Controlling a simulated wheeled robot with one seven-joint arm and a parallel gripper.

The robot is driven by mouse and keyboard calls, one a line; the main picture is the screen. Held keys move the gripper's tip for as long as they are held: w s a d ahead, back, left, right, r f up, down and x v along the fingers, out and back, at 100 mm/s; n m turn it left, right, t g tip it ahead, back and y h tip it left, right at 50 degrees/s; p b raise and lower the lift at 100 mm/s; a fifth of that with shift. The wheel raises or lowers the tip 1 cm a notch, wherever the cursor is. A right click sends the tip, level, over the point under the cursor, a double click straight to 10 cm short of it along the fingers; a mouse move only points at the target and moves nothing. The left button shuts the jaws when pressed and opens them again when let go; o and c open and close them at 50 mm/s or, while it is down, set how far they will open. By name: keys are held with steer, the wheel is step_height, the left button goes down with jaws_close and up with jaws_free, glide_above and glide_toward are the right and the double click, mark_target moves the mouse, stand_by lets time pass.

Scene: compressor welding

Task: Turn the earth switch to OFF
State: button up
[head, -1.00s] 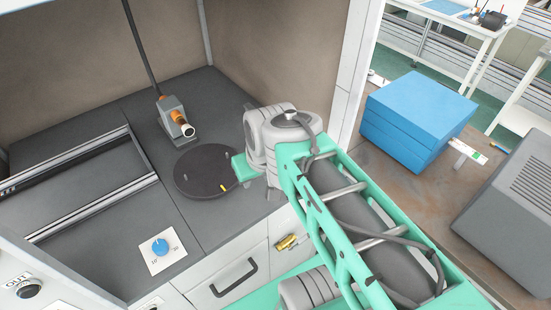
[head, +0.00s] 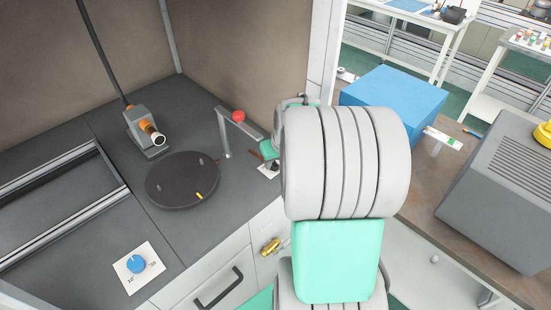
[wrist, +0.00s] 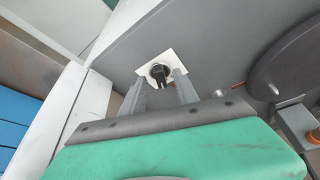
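The earth switch (wrist: 158,72) looks like a black rotary knob on a small square white plate on the dark grey bench top in the wrist view. No lettering on it can be read. In the head view only part of its plate (head: 268,171) shows, and the knob is hidden by my gripper. My gripper (wrist: 160,80) is open, with one grey finger on each side of the knob in the wrist view. I cannot tell whether the fingers touch it. In the head view my green gripper (head: 268,150) is partly hidden behind my arm.
A grey post (head: 226,140) with a red button stands close beside my gripper. A round dark turntable (head: 182,180) and a torch-like tool (head: 146,132) are to the left. A blue dial (head: 136,264) sits front left. The cabinet wall (head: 240,50) rises behind.

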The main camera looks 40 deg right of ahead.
steer(key=shift+w+d+f, duration=0.15)
steer(key=shift+w+f, duration=0.3)
steer(key=shift+f, duration=0.1)
jaws_close()
stand_by(0.3)
